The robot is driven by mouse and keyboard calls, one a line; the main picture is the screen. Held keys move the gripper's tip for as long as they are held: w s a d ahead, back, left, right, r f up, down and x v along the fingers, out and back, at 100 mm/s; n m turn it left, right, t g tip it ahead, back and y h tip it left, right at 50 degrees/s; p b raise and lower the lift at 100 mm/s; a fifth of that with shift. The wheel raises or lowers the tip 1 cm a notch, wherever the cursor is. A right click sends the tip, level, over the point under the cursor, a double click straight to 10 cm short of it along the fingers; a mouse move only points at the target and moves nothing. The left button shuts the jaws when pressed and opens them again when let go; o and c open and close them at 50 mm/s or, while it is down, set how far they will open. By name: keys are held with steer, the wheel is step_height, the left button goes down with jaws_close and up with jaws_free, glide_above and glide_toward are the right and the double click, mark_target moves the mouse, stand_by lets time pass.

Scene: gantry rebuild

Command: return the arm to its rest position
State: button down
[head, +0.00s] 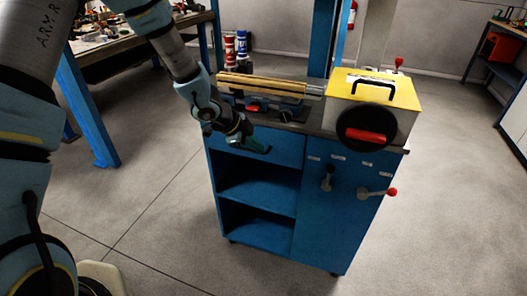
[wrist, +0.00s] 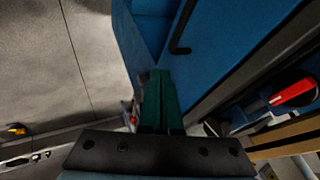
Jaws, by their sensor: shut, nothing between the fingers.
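My arm comes in from the upper left of the head view and bends down toward the blue cabinet. My gripper (head: 262,148) is in front of the cabinet's upper left, near the drawer front just below the top edge. In the wrist view the green fingers of my gripper (wrist: 160,85) lie side by side, closed, with nothing between them. I cannot tell how much gap there is between the fingers and the cabinet.
The blue cabinet (head: 335,215) carries a yellow-topped machine (head: 375,90) with a black handwheel, and wooden bars (head: 262,84). A cluttered workbench (head: 120,42) stands at the upper left. The floor in front is clear.

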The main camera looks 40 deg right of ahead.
steer(key=w+a+r+n+t+y, duration=0.2)
steer(key=w+a+r+n, duration=0.25)
steer(key=a, duration=0.45)
steer(key=w+a+r+n+t+y, duration=0.1)
steer(key=w+a+r+n, duration=0.3)
steer(key=a, duration=0.6)
steer(key=w+a+r+n+t+y, duration=0.25)
steer(key=a+n, duration=0.25)
steer(key=a, duration=0.4)
steer(key=s+a+r+n+g+y, duration=0.1)
steer(key=s+a+r+n, duration=0.1)
steer(key=s+a+n, duration=0.3)
steer(key=s+a+r+n+g, duration=0.2)
steer(key=s+a+n, duration=0.3)
steer(key=a+n, duration=0.3)
steer(key=a, duration=0.4)
steer(key=shift+s+y+p, duration=0.2)
steer(key=shift+y+p, duration=0.1)
steer(key=shift+y, duration=0.05)
steer(key=shift+r+n, duration=0.1)
steer(key=shift+n, duration=0.15)
